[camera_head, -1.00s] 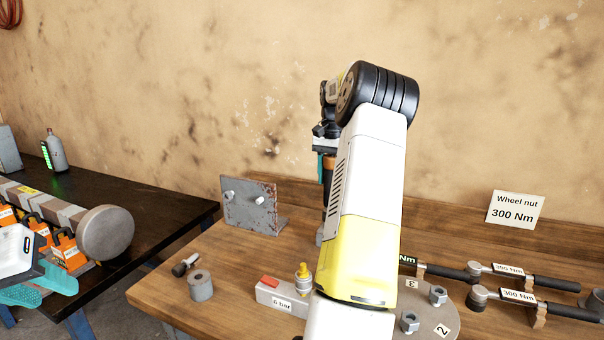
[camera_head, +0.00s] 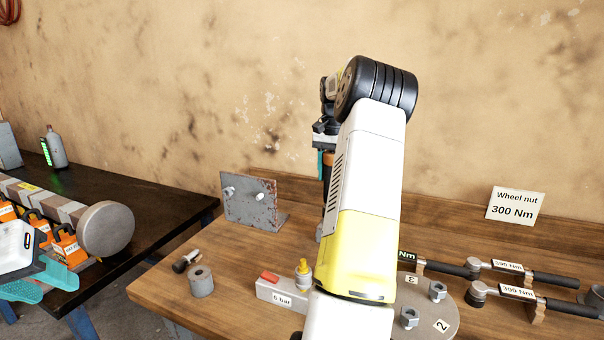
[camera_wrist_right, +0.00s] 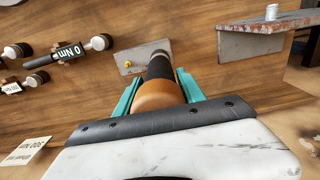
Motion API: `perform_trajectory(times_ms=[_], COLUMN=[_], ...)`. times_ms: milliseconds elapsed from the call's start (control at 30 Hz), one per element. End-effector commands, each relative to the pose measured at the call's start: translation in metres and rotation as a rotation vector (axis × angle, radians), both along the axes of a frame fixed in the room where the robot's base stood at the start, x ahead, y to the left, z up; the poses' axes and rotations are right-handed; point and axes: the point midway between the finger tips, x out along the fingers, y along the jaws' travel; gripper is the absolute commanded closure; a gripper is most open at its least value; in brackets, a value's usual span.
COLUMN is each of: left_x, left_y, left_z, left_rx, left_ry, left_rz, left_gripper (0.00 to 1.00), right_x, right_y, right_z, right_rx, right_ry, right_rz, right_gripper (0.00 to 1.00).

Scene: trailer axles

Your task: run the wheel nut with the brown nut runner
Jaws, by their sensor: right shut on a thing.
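My right gripper (camera_wrist_right: 158,92) is shut on the brown nut runner (camera_wrist_right: 157,96), its teal fingers on either side. In the head view my right arm hides most of the runner (camera_head: 328,165). The upright plate (camera_head: 240,204) with two pale studs stands left of it. Hex nuts (camera_head: 438,291) sit on a round grey disc (camera_head: 452,318) marked 2 and 3. My left gripper (camera_head: 40,282), with teal fingers, is at the left edge; its opening is unclear.
A "6 bar" block (camera_head: 268,290) with a yellow-topped fitting, a grey ring (camera_head: 201,282) and a small dark tool (camera_head: 185,262) lie on the wooden bench. Torque wrenches (camera_head: 540,303) lie at the right. A sign (camera_head: 515,207) reads "Wheel nut 300 Nm". An axle (camera_head: 107,229) lies on the black table.

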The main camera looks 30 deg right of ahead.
Motion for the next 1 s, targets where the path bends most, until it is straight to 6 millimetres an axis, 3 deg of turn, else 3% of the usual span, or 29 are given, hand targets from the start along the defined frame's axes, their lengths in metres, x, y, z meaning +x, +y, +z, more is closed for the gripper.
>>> perform_trajectory(times_ms=[1000], left_x=[0.0], left_y=[0.0], left_z=[0.0], left_rx=[0.0], left_ry=[0.0], left_rz=[0.0], left_gripper=[0.64], right_x=[0.0], right_y=[0.0], right_z=[-0.019], right_rx=[-0.001], right_ry=[-0.002], right_rz=[0.0], right_gripper=[1.0])
